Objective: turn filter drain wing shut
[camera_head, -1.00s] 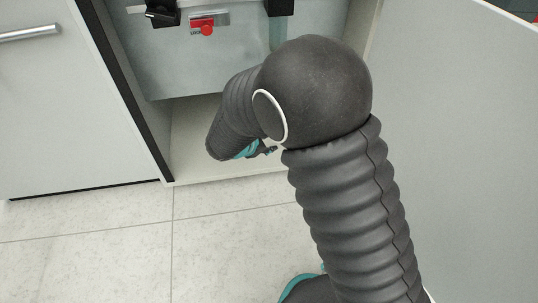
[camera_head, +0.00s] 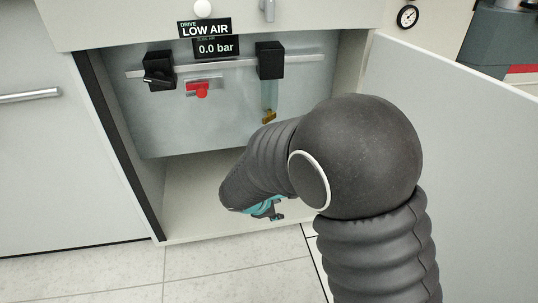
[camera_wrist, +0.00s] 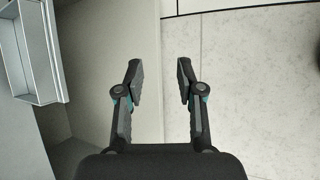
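A small brass wing (camera_head: 268,116) sits at the bottom of a clear filter bowl (camera_head: 270,96), which hangs under the right-hand black block (camera_head: 270,60) inside the open cabinet. It is small in the picture, so I cannot tell how it is turned. My gripper (camera_head: 272,212) is low at the cabinet's opening, below the filter and apart from it, partly hidden by my arm. In the wrist view my gripper (camera_wrist: 160,68) is open and empty, with its fingers apart over the floor and cabinet base.
A black knob (camera_head: 158,76) and a red lockout lever (camera_head: 201,90) sit left of the filter. A display (camera_head: 216,47) reads 0.0 bar under a LOW AIR sign (camera_head: 204,28). The open cabinet door (camera_head: 455,135) stands at the right. The cabinet's lower space is empty.

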